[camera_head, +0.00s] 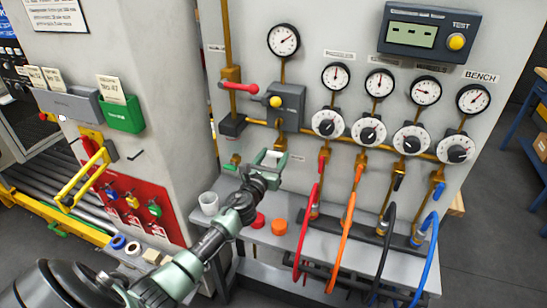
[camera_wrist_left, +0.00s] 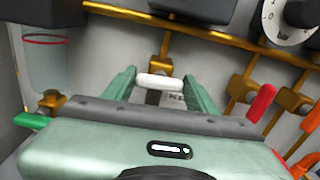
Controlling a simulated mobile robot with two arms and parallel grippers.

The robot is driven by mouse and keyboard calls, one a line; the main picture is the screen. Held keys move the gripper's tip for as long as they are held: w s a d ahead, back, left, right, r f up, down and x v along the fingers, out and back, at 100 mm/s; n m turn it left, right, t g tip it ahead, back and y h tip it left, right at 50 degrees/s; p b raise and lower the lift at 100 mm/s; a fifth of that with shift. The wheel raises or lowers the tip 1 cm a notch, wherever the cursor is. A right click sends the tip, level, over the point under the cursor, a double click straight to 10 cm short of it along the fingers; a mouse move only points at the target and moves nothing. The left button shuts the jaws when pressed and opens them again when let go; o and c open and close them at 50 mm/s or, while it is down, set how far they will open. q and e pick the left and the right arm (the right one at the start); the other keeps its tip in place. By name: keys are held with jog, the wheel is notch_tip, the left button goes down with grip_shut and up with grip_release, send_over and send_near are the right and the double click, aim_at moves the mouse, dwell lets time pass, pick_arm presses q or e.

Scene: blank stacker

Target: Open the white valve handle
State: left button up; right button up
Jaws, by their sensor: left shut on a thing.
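The white valve handle (camera_wrist_left: 160,80) shows in the left wrist view as a short, rounded white bar in front of a brass fitting on a horizontal brass pipe. My left gripper (camera_wrist_left: 162,86) has its two pale green fingers on either side of the handle and is shut on it. In the head view my left gripper (camera_head: 271,158) is at the panel, below the grey box with the yellow knob. The handle is too small and too covered there to make out clearly. My right gripper is not in view.
A green handle (camera_wrist_left: 30,120) is left of my gripper and a red handle (camera_wrist_left: 262,103) is right of it. Red, orange, black and blue hoses (camera_head: 350,215) hang to the right. A white cup (camera_head: 208,203) and an orange cap (camera_head: 279,227) stand on the shelf below.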

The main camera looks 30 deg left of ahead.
pick_arm(q)
jog(key=n+b, duration=0.1)
jog(key=n, duration=0.3)
jog(key=shift+f+n, duration=0.1)
jog(key=shift+n, duration=0.3)
jog(key=n, duration=0.4)
jog(key=shift+a+b, duration=0.1)
jog(key=shift+b, duration=0.25)
jog(key=n, duration=0.4)
jog(key=shift+f+n, duration=0.1)
jog(key=shift+n, duration=0.3)
jog(key=shift+s+n+b, duration=0.1)
jog(key=shift+n+b, duration=0.25)
jog(key=shift+n, duration=1.45)
jog(key=o, duration=1.4)
jog(key=shift+c, duration=0.2)
jog(key=shift+s, duration=0.1)
